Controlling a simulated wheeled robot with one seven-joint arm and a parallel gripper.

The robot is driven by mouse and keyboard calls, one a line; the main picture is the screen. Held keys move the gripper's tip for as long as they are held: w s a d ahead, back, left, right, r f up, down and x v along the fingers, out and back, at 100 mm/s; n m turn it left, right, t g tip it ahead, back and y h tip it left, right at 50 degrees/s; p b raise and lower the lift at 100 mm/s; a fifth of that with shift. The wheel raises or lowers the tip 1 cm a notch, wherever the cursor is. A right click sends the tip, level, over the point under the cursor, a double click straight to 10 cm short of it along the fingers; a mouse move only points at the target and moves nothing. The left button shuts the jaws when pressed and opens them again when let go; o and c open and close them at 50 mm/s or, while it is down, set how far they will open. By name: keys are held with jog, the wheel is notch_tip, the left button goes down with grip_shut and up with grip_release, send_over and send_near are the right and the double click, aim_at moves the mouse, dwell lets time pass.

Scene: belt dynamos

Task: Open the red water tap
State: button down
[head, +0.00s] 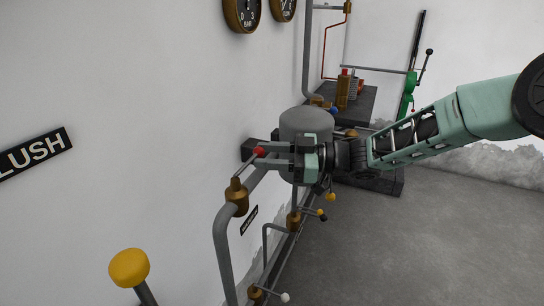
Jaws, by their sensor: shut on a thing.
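The red water tap (259,151) shows as a small red knob by the pipework near the wall. It is largely covered by my gripper, and the rest of its handle is hard to make out. My gripper (264,154) reaches in from the right, with its fingers pointing left. Its fingertips are at the red knob and are shut on it. How far the tap is turned cannot be told from this view.
A grey pipe with a brass fitting (236,196) stands just left of the gripper. A yellow knob (129,267) is at the lower left. A grey tank (306,124) stands behind my gripper. Several small coloured knobs sit below. Open floor (430,235) lies to the right.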

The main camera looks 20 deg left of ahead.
jog(key=shift+s+a+f, duration=0.1)
jog(key=shift+s+a, duration=0.1)
jog(key=shift+s, duration=0.15)
jog(key=c, duration=1.3)
grip_release()
jog(key=shift+o, duration=0.2)
jog(key=b+v, duration=0.2)
jog(key=v, duration=1.5)
jog(key=shift+w+d, duration=0.3)
